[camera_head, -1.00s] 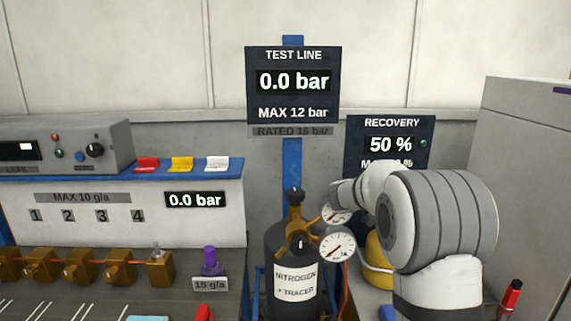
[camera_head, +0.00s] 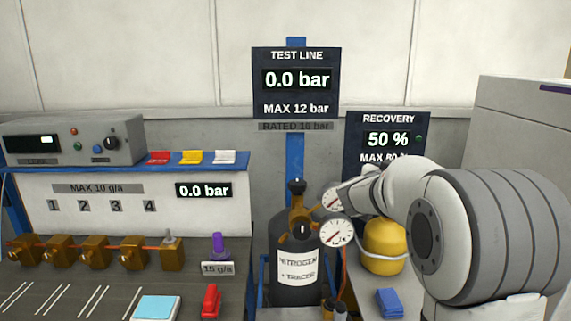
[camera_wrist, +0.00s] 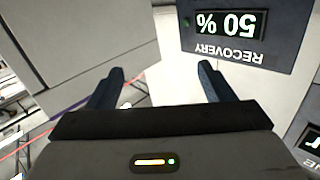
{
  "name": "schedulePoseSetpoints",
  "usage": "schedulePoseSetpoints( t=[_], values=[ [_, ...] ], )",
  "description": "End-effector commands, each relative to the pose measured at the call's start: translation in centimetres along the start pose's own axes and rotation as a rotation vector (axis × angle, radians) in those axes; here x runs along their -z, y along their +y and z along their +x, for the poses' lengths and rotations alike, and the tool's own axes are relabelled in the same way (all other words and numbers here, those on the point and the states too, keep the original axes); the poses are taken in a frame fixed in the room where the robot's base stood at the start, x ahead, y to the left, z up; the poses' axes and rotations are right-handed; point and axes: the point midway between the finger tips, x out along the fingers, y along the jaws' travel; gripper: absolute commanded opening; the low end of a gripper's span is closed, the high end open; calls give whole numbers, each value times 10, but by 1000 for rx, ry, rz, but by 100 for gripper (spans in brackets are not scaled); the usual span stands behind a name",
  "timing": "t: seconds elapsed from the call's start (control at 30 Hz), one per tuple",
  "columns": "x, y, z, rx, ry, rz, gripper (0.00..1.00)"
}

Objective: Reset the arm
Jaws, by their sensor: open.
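My gripper (camera_wrist: 162,82) shows in the wrist view with its two dark fingers spread apart and nothing between them. The recovery display (camera_wrist: 240,32) appears upside down beyond the fingertips and reads 50 %. In the head view my white and grey arm is folded at the right, and my gripper cannot be made out there. The arm covers part of the recovery sign (camera_head: 388,140).
A black nitrogen cylinder (camera_head: 296,268) with two gauges stands at the centre, close to my arm. A yellow cylinder (camera_head: 383,245) is beside it. Brass valves (camera_head: 95,252) line the left bench. A grey cabinet (camera_head: 520,125) stands at right.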

Motion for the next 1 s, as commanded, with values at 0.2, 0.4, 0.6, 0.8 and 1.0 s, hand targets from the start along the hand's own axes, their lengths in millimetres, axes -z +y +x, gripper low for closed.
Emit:
schedulePoseSetpoints(
  t=[0.2, 0.4, 0.6, 0.8, 1.0],
  values=[
    [-6, -31, -54, 351, -139, -2, 75],
    [-50, -31, -147, 664, -430, -99, 75],
    [-112, 28, -249, 794, -800, -284, 75],
    [-161, 121, -324, 717, -1124, -493, 75],
    [-177, 174, -354, 616, -1270, -602, 75]
  ],
)
